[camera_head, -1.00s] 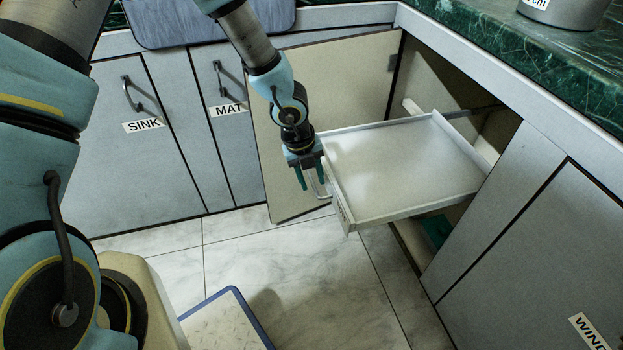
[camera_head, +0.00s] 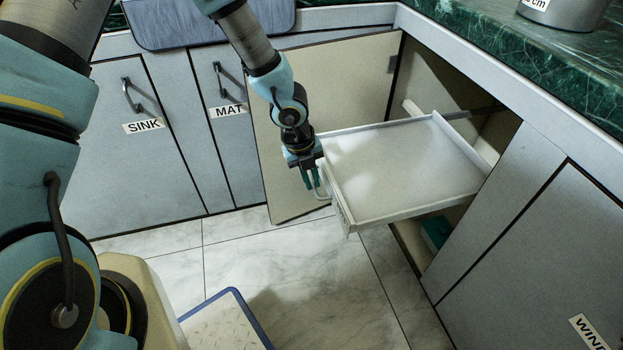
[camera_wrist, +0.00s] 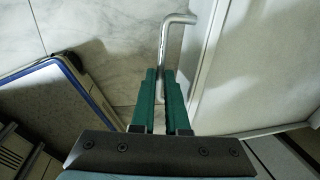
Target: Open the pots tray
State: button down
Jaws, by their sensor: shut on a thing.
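The pots tray (camera_head: 400,165) is a white, shallow, empty tray that sticks out of the open corner cabinet in the head view. My gripper (camera_head: 313,190) is at the tray's front. In the wrist view its green fingers (camera_wrist: 162,92) are close together, shut on the handle, with the handle's bent end standing out beyond the fingertips.
The cabinet door (camera_head: 325,95) stands open behind my arm. Cabinets marked SINK (camera_head: 150,150) and MAT (camera_head: 225,140) are at the left. A blue-edged board (camera_head: 225,320) is at the bottom. The marble floor (camera_head: 310,280) before the tray is clear. A green counter (camera_head: 540,60) is above.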

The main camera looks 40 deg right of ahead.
aim_at(341, 179)
dwell(0.7)
jog(key=d+p, duration=0.1)
jog(key=d, duration=0.1)
jog(key=s+d+p, duration=0.1)
jog(key=d, duration=0.1)
jog(key=s+d+p, duration=0.1)
jog(key=d, duration=0.1)
jog(key=shift+s+r+p, duration=0.15)
jog(key=shift+r+p, duration=0.05)
jog(key=shift+p, duration=0.2)
jog(key=shift+s+d+f, duration=0.15)
jog(key=shift+d, duration=0.3)
jog(key=c, duration=0.9)
grip_release()
jog(key=r, duration=0.3)
jog(key=a+r+p, duration=0.1)
jog(key=r, duration=0.3)
jog(key=a+r+p, duration=0.1)
jog(key=r, duration=0.2)
jog(key=shift+w+r, duration=0.3)
jog(key=shift+w, duration=0.05)
